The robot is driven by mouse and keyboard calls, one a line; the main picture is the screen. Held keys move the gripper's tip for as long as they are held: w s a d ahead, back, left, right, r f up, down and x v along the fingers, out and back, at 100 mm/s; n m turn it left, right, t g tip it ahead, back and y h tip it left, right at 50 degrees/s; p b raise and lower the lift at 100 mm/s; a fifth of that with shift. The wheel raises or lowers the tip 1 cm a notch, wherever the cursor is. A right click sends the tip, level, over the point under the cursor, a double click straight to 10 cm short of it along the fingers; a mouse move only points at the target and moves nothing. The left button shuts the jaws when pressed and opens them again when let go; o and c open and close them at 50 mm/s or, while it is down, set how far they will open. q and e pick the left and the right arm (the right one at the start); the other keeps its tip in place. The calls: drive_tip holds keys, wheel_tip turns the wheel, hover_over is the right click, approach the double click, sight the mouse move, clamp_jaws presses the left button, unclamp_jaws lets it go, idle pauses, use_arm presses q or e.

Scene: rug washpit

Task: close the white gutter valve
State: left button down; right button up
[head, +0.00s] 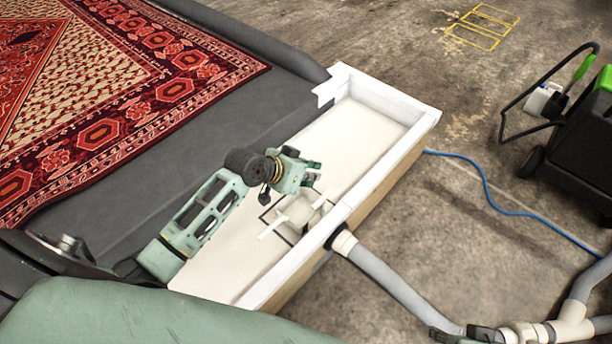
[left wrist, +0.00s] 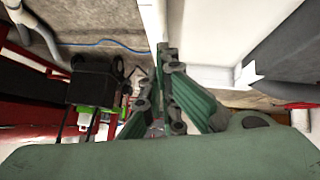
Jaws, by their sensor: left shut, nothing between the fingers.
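The white gutter valve (head: 297,213) sits on the floor of the white gutter box (head: 385,106), near its right-hand wall and the pipe outlet. White lever-like pieces stick out on both sides of it, and dark lines are marked around it. My left gripper (head: 315,172) is above the gutter, just beyond the valve and apart from it in the head view. Its fingers are shut and empty. They also show in the left wrist view (left wrist: 163,62), where I cannot make out the valve.
A patterned red rug (head: 110,85) lies on the dark pit surface at left. A grey pipe (head: 390,282) runs from the gutter's outer wall towards white fittings (head: 530,332). A blue hose (head: 487,190) and a black machine (head: 583,135) are on the concrete at right.

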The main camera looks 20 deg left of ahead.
sight(322, 197)
use_arm(q)
drive_tip(key=w+f+b, duration=0.1)
drive_tip(key=f, duration=0.1)
drive_tip(key=d+f, duration=0.1)
drive_tip(key=f, duration=0.1)
drive_tip(key=w+d+f+b, duration=0.1)
drive_tip(key=f, duration=0.2)
drive_tip(key=shift+w+d+b, duration=0.2)
drive_tip(key=shift+w+b, duration=0.1)
drive_tip(key=shift+w, duration=0.05)
drive_tip(key=shift+f, duration=0.1)
use_arm(e)
drive_tip(key=w+a+r+t, duration=0.1)
drive_tip(key=w+t, duration=0.1)
drive_tip(key=w, duration=0.3)
drive_tip(key=w+a+t+y, duration=0.1)
drive_tip(key=w+a+t, duration=0.1)
drive_tip(key=w, duration=0.2)
drive_tip(key=shift+w+r+t, duration=0.4)
